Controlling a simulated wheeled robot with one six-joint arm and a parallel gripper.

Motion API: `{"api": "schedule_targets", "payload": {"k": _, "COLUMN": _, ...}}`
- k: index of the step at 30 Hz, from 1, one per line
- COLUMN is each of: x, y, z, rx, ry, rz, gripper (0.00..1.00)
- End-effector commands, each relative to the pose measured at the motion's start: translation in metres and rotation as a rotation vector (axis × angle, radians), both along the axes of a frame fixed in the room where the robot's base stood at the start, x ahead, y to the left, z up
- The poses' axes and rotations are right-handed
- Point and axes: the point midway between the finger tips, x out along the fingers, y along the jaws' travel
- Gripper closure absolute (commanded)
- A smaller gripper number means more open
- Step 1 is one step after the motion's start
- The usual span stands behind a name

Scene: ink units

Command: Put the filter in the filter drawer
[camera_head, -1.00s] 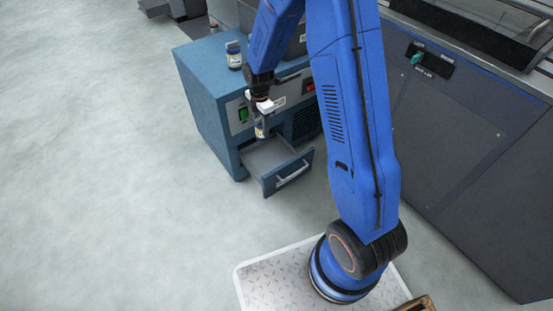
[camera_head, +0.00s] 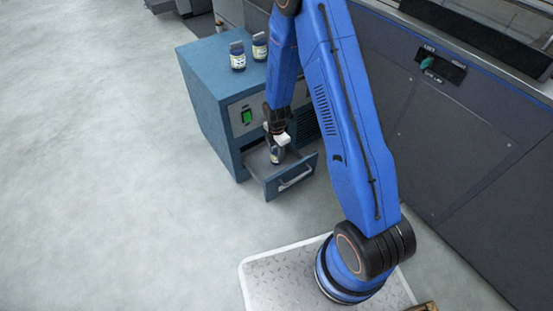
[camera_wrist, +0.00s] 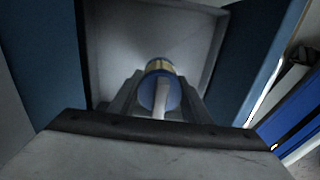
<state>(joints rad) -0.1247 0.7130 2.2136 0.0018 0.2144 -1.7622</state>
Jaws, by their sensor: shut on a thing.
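The filter hangs upright inside the opening of the pulled-out filter drawer (camera_head: 287,183). In the wrist view, the filter (camera_wrist: 159,69) shows between the fingers, with the drawer's grey floor (camera_wrist: 125,45) beyond it. I cannot tell whether its bottom touches the drawer floor. Two similar filters, one (camera_head: 237,57) and another (camera_head: 260,46), stand on top of the blue cabinet (camera_head: 204,67).
A dark machine panel (camera_head: 450,140) with a green knob stands to the right. My arm covers part of the cabinet front. A green switch (camera_head: 247,116) is above the drawer. The pale floor (camera_head: 90,170) to the left is clear.

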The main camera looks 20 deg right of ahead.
Motion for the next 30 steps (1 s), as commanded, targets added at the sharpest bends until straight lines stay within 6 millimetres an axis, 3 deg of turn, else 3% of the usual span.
{"api": "schedule_targets", "payload": {"k": 5, "x": 0.0, "y": 0.0, "z": -0.009, "rx": -0.001, "ry": 0.002, "rz": 0.0, "gripper": 0.81}}
{"api": "schedule_targets", "payload": {"k": 14, "x": 0.0, "y": 0.0, "z": -0.043, "rx": 0.0, "ry": 0.001, "rz": 0.0, "gripper": 0.81}}
{"api": "schedule_targets", "payload": {"k": 26, "x": 0.0, "y": 0.0, "z": -0.047, "rx": 0.0, "ry": 0.001, "rz": 0.0, "gripper": 0.81}}
{"api": "schedule_targets", "payload": {"k": 27, "x": 0.0, "y": 0.0, "z": -0.047, "rx": 0.0, "ry": 0.001, "rz": 0.0, "gripper": 0.49}}
{"api": "schedule_targets", "payload": {"k": 29, "x": 0.0, "y": 0.0, "z": -0.047, "rx": 0.0, "ry": 0.0, "rz": 0.0, "gripper": 0.38}}
{"api": "schedule_targets", "payload": {"k": 30, "x": 0.0, "y": 0.0, "z": -0.047, "rx": 0.0, "ry": 0.0, "rz": 0.0, "gripper": 0.38}}
